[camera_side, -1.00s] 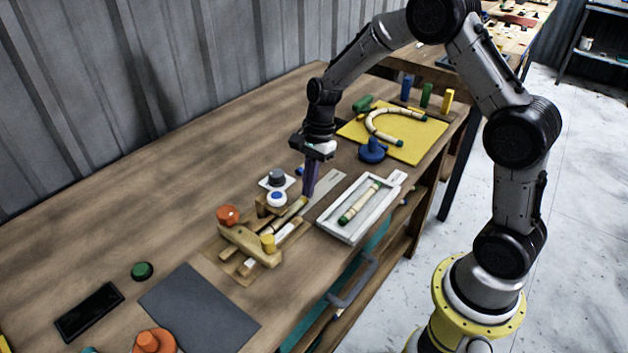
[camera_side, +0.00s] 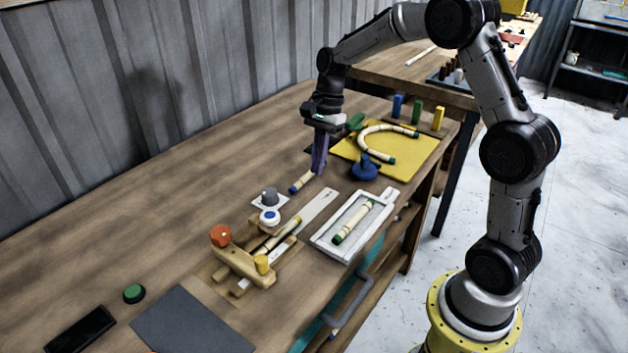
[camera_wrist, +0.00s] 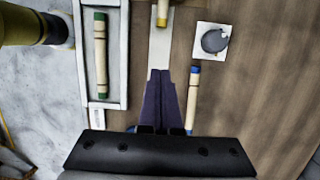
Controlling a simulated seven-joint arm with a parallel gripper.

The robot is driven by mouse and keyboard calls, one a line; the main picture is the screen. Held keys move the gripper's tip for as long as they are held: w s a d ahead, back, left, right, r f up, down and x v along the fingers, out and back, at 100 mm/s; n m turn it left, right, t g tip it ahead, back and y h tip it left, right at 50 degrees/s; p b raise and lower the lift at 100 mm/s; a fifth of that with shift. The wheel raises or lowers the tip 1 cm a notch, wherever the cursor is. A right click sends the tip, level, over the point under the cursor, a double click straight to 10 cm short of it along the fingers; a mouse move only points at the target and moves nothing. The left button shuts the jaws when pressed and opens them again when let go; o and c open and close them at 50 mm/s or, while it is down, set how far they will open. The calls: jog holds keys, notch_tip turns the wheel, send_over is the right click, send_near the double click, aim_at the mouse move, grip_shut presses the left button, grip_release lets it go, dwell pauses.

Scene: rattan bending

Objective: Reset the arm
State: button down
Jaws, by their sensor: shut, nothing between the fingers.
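My gripper (camera_side: 319,170) hangs from my arm over the bench, with its purple fingers together and empty. In the wrist view the fingers (camera_wrist: 160,75) point at a pale metal strip. A rattan piece with a blue end (camera_side: 302,182) lies on the bench just beside and below the fingertips; it also shows right of the fingers in the wrist view (camera_wrist: 192,95). A rattan piece with green ends (camera_side: 353,222) lies in a white tray (camera_side: 318,240). A curved rattan piece (camera_side: 362,142) lies on a yellow mat (camera_side: 415,150). Another rattan piece (camera_side: 283,233) sits at the wooden bending jig (camera_side: 240,262).
A blue round knob (camera_side: 365,168) stands at the mat's near edge. Blue, green and yellow blocks (camera_side: 417,111) stand behind the mat. The bench's left rear is clear.

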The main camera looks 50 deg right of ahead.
jog(key=s+a+r+n+t+h, duration=0.1)
jog(key=s+a+r+n+t, duration=0.15)
jog(key=s+a+r, duration=0.35)
jog(key=s+a+r+n+t, duration=0.1)
jog(key=s+r+n, duration=0.25)
jog(key=r, duration=0.55)
jog(key=s+f+n+t+h, duration=0.1)
jog(key=s+f+n, duration=0.1)
jog(key=s+n, duration=0.4)
jog(key=s+f+n+t, duration=0.1)
jog(key=s+f+n, duration=0.2)
jog(key=s+n, duration=0.3)
jog(key=shift+s+a+h, duration=0.3)
jog(key=shift+s+h, duration=0.1)
jog(key=shift+s, duration=1.25)
jog(key=shift+r, duration=0.1)
